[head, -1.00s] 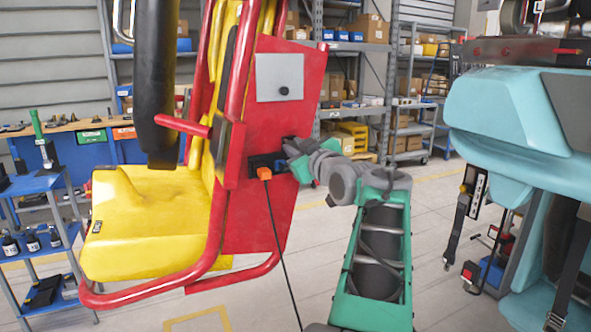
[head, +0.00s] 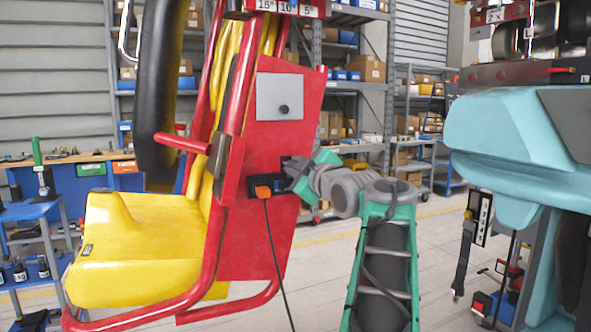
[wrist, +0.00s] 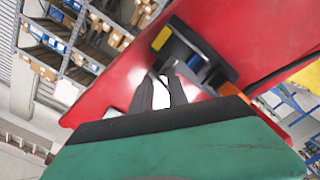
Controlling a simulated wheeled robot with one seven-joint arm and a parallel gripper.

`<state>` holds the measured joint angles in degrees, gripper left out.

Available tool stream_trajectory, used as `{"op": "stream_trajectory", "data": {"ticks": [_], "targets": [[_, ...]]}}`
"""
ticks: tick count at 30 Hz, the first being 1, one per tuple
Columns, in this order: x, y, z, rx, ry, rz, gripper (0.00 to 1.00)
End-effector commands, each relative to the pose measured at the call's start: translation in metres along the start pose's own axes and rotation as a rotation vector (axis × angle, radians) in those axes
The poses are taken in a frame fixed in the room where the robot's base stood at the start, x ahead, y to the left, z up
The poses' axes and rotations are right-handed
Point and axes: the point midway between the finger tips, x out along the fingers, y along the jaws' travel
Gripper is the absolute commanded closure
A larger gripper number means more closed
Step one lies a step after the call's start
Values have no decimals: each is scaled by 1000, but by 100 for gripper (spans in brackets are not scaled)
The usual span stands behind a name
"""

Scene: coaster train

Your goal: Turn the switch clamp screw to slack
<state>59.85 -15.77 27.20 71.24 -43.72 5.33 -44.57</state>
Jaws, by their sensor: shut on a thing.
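The black switch bracket (head: 259,181) sits on the red side panel of the yellow seat, and it also shows in the wrist view (wrist: 205,50). An orange plug (head: 263,192) with a black cable is at its lower part. My gripper (head: 290,168) is at the right end of the bracket, against the panel. In the wrist view its two dark fingers (wrist: 165,84) come close together at the bracket, shut on the clamp screw. The screw itself is hidden by the fingertips, so its turn cannot be read.
A red tube frame (head: 225,170) runs just left of the bracket. A grey plate with a knob (head: 280,97) is above it. Shelves (head: 385,90) stand behind, and the floor between is open.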

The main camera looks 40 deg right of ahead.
Motion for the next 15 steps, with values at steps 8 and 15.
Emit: {"op": "stream_trajectory", "data": {"ticks": [8, 15], "targets": [[0, 0, 0, 1, -1, 1, 75], [0, 0, 0, 1, 0, 1, 58]]}}
